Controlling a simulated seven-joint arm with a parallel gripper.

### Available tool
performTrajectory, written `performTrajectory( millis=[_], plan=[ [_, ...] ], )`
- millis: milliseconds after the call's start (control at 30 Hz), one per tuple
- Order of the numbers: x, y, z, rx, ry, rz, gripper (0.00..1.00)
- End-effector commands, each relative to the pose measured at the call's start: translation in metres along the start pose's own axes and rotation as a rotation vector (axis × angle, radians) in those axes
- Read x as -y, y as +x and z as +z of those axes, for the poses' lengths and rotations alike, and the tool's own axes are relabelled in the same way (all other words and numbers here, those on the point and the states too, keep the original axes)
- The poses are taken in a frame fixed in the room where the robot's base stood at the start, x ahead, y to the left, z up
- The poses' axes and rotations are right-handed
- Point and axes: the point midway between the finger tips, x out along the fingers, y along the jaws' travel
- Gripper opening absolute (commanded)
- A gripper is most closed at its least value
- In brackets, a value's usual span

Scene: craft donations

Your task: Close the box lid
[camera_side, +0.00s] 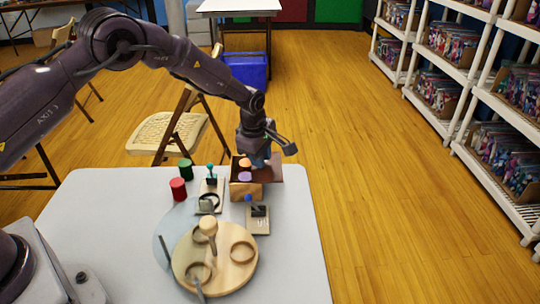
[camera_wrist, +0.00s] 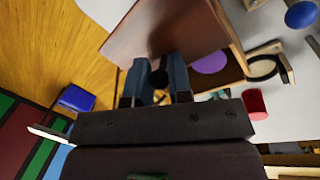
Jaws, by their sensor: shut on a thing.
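The wooden box (camera_side: 243,191) stands open near the far right edge of the white table. An orange piece (camera_side: 245,162) and a purple piece (camera_side: 244,176) show in it; the purple one also shows in the wrist view (camera_wrist: 211,62). The brown lid (camera_side: 275,172) stands open on the box's right side; its exact angle is unclear. In the wrist view the lid (camera_wrist: 165,30) fills the top centre. My gripper (camera_side: 258,161) is at the lid, behind the box. In the wrist view its fingers (camera_wrist: 157,76) are shut on the lid at a dark round spot, partly hidden.
A red cylinder (camera_side: 178,189) and a green cylinder (camera_side: 186,169) stand left of the box. A small stand with a teal top (camera_side: 210,171) and one with a blue knob (camera_side: 249,198) are close by. A round wooden board (camera_side: 239,274) lies in front.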

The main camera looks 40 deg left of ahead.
Motion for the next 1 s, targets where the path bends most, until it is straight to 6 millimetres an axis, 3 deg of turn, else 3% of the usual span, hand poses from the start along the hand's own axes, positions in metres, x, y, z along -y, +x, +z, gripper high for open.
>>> performTrajectory(
  millis=[233, 633, 667, 767, 1000],
  plan=[
    [0.024, -0.006, -0.038, -0.001, -0.004, 0.001, 0.0],
    [0.031, -0.007, -0.048, -0.005, -0.005, -0.005, 0.0],
    [0.031, -0.007, -0.048, -0.006, -0.005, -0.005, 0.22],
    [0.031, -0.007, -0.048, -0.006, -0.005, -0.005, 0.44],
    [0.03, -0.006, -0.045, -0.003, -0.003, -0.001, 0.44]
  ],
)
